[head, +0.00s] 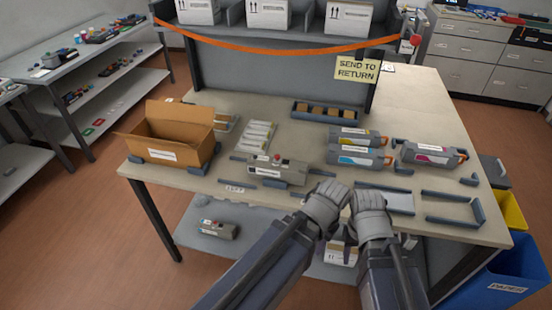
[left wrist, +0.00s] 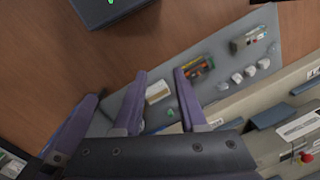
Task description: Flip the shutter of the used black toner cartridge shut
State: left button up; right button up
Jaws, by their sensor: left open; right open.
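A grey cartridge (head: 275,171) with a white label and a red knob on top lies at the front middle of the table, probably the used black one. It also shows at the lower right edge of the left wrist view (left wrist: 285,148). Its shutter is too small to make out. My left gripper (head: 325,208) is to the right of it, near the table's front edge; its purple fingers (left wrist: 160,80) are spread and empty, with the lower shelf behind them. My right gripper (head: 371,205) is beside the left one, farther right; its fingertips are mostly hidden.
An open cardboard box (head: 172,136) stands at the table's left. Yellow, cyan and magenta-marked cartridges (head: 433,153) lie at the right, near empty holders (head: 452,207). Another grey cartridge (head: 219,230) lies on the lower shelf. An orange strap (head: 280,47) hangs across the back rack.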

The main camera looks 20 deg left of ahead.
pick_arm(q)
jog(key=w+a+r+p, duration=0.1)
jog(key=w, duration=0.1)
jog(key=w+a+r+n+h+p, duration=0.1)
jog(key=w+a, duration=0.1)
jog(key=w+a+r+n+t+p, duration=0.1)
jog(key=w+a, duration=0.1)
jog(key=shift+w+r+h+p, duration=0.25)
jog(key=shift+r+h+p, duration=0.05)
jog(key=shift+r+h, duration=0.1)
jog(key=c, duration=0.6)
jog(key=w+a+r+n+t+h+p, duration=0.1)
jog(key=w+a+r+n+p, duration=0.1)
jog(key=w+a, duration=0.2)
jog(key=shift+a+r, duration=0.35)
jog(key=shift+a, duration=0.15)
jog(key=w+a+r+n+t+p, duration=0.2)
jog(key=w+a+r, duration=0.1)
jog(key=a, duration=0.5)
jog(key=w+a+r+n+t+p, duration=0.2)
jog(key=w+a+r+n+p, duration=0.1)
jog(key=a, duration=0.6)
jog(key=shift+w+a+r+t, duration=0.3)
jog(key=shift+w+r+t, duration=0.15)
jog(key=shift+r, duration=0.4)
